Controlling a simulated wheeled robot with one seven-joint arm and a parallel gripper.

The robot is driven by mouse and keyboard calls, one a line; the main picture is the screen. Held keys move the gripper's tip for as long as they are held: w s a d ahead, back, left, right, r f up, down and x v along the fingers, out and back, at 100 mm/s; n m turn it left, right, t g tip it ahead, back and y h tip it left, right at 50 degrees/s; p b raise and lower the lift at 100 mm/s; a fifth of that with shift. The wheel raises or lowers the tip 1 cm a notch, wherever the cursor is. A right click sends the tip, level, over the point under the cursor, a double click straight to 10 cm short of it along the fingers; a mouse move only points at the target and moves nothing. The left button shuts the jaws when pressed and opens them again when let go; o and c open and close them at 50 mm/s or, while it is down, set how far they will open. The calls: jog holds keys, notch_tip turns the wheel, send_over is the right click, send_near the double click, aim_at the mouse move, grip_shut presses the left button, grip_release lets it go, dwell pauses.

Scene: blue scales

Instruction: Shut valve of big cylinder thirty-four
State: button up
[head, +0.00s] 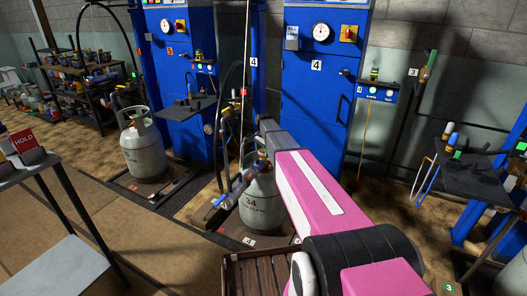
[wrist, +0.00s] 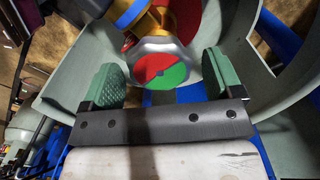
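The big grey cylinder marked 34 (head: 262,205) stands on the scale marked 4, in the middle of the head view. My pink arm reaches over it and hides part of its top. In the wrist view the valve handwheel (wrist: 161,63), silver with a red and green face, sits inside the cylinder's grey collar (wrist: 60,70). My gripper (wrist: 160,85) is open, with one green-padded finger on each side of the handwheel. Gaps show between the pads and the wheel. A brass fitting with a blue band (wrist: 130,14) is joined near the valve.
Another grey cylinder (head: 143,148) stands on a scale to the left. Blue scale cabinets (head: 315,85) rise behind. A brown slatted crate (head: 258,272) is in front of cylinder 34. A grey table with a HOLD sign (head: 23,140) is at the left edge.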

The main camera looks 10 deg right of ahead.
aim_at(263, 151)
jog(key=shift+r, duration=0.1)
notch_tip(263, 151, up, 11)
jog(key=shift+f, duration=0.2)
dwell(0.5)
